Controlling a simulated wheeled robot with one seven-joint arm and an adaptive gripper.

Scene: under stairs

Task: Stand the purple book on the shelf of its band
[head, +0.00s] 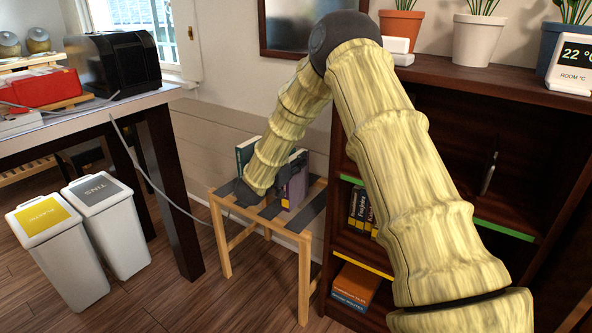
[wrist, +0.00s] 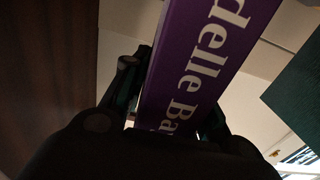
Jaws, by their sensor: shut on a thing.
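The purple book (head: 294,188) stands upright at the slatted wooden stool, with a small yellow patch low on its spine. My gripper (head: 262,192) reaches down to it from the arm, partly hiding the books. In the wrist view, the purple book (wrist: 205,65) with white lettering lies between the two fingers (wrist: 168,100), which are shut on it. The dark bookcase (head: 460,75) stands to the right. Its yellow-edged shelf (head: 362,255) holds several black books (head: 361,210) with yellow labels. A green-edged shelf (head: 503,230) is above it. My arm hides much of both shelves.
A teal book (head: 246,152) stands on the stool (head: 222,205) beside the gripper. It probably shows in the wrist view (wrist: 295,90). Orange and blue books (head: 355,287) lie low in the bookcase. Potted plants top it. Two bins (head: 108,225) and a table (head: 150,98) are left.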

